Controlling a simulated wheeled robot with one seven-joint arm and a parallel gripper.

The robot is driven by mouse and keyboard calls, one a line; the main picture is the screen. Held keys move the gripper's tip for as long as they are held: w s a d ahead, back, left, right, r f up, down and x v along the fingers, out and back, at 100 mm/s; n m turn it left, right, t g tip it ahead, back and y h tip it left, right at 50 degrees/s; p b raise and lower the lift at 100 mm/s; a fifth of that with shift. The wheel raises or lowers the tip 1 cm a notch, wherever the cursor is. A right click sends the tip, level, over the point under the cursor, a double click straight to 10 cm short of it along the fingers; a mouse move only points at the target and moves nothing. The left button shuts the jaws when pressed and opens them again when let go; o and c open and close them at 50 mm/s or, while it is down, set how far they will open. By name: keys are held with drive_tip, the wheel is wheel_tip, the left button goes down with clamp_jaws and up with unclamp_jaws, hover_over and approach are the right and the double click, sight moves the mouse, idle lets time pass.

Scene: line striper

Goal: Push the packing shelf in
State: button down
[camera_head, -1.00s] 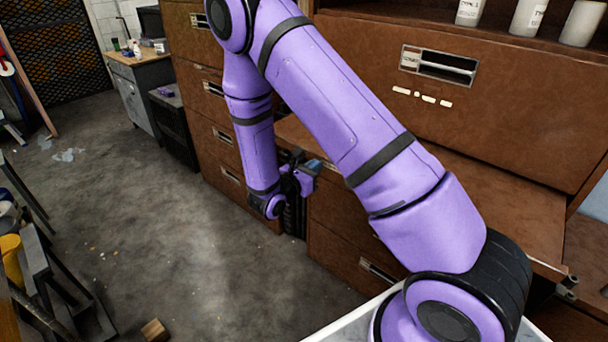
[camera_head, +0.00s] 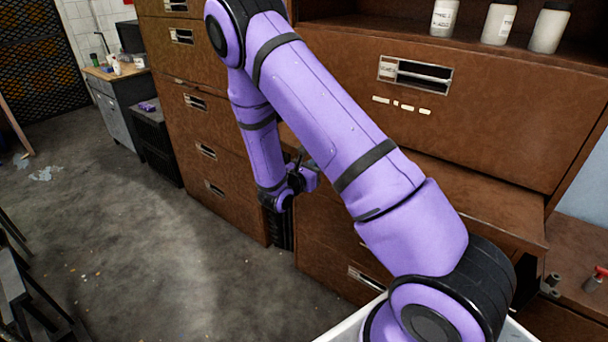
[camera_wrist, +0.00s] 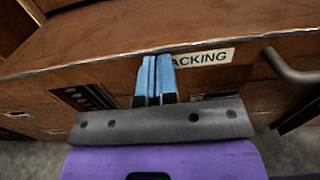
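The packing shelf (camera_head: 490,205) is a brown board sticking out from the cabinet below the large drawer front. In the wrist view its flat top (camera_wrist: 110,35) and worn front edge fill the upper part, with a white label (camera_wrist: 203,58) ending in "ACKING". A dark metal handle (camera_wrist: 290,72) is at the right. My gripper's two blue fingers (camera_wrist: 155,65) are together with nothing between them. Their tips are at the shelf's front edge, just left of the label; I cannot tell whether they touch. In the head view my gripper (camera_head: 308,178) is partly hidden behind my arm.
Brown cabinet drawers (camera_head: 205,150) stand at the left of the shelf, with more drawers below it. White bottles (camera_head: 497,22) stand in the recess above. A red-topped item (camera_head: 597,278) is at the right. The concrete floor (camera_head: 150,240) is open at left.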

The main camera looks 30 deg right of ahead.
drive_tip(key=x, duration=1.6)
drive_tip(key=shift+d, duration=0.3)
